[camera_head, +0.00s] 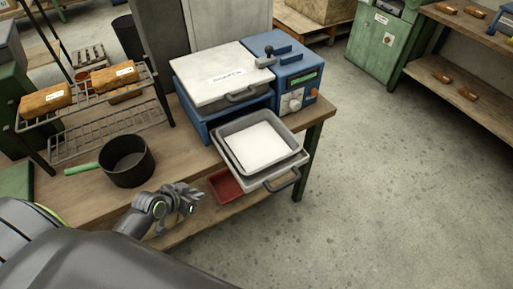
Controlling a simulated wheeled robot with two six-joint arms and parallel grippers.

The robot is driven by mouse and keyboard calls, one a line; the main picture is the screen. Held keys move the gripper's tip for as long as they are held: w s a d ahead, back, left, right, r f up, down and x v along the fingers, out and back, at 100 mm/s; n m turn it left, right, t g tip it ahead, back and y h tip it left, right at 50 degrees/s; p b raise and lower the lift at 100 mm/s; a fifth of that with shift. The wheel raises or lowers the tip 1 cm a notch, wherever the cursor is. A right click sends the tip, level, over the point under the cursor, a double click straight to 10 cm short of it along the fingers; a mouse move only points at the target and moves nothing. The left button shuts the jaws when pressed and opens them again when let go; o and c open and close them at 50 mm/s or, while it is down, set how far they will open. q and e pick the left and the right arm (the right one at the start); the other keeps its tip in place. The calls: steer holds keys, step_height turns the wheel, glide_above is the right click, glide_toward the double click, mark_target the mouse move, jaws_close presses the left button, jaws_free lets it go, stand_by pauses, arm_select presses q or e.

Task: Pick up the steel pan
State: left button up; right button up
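A grey metal pan (283,145) with a square white sheet or block (256,146) in it sits on the pulled-out drawer (292,173) of a blue and white machine. A dark round pot (126,161) with a green handle (82,169) stands upright on the wooden table to the left. I cannot tell from looks alone which is the steel pan. My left gripper (190,201) is at the table's front edge, right of and nearer than the pot, and left of the drawer. It touches neither, and its fingers are too small to read. My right gripper is out of view.
The machine (222,77) with a blue control box (285,77) fills the table's back right. A wire rack (105,130) with wrapped rolls (46,98) stands behind the pot. A red tray (227,185) is below the drawer. Bare tabletop (182,155) lies between pot and drawer.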

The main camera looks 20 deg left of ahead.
arm_select(q)
steer(key=d+r+m+t+h+b, duration=0.1)
steer(key=d+r+m+h, duration=0.3)
steer(key=r, duration=0.5)
steer(key=d+r+m+h, duration=0.2)
steer(key=d+r, duration=0.5)
steer(key=r, duration=0.3)
steer(key=p, duration=0.2)
glide_toward(266, 163)
steer(key=d, duration=0.1)
steer(key=d+r, duration=0.1)
steer(key=d, duration=0.2)
steer(key=shift+w+d+r, duration=0.1)
steer(key=shift+d+r, duration=0.1)
steer(key=shift+r, duration=0.15)
steer(key=shift+w+d+f, duration=0.1)
steer(key=shift+w+d, duration=0.2)
steer(key=shift+w, duration=0.15)
steer(key=p+x, duration=0.1)
steer(key=x, duration=0.2)
steer(key=shift+w, duration=0.1)
steer(key=shift+w+d+f, duration=0.3)
steer(key=shift+w, duration=0.05)
steer(key=shift+c, duration=0.3)
jaws_close()
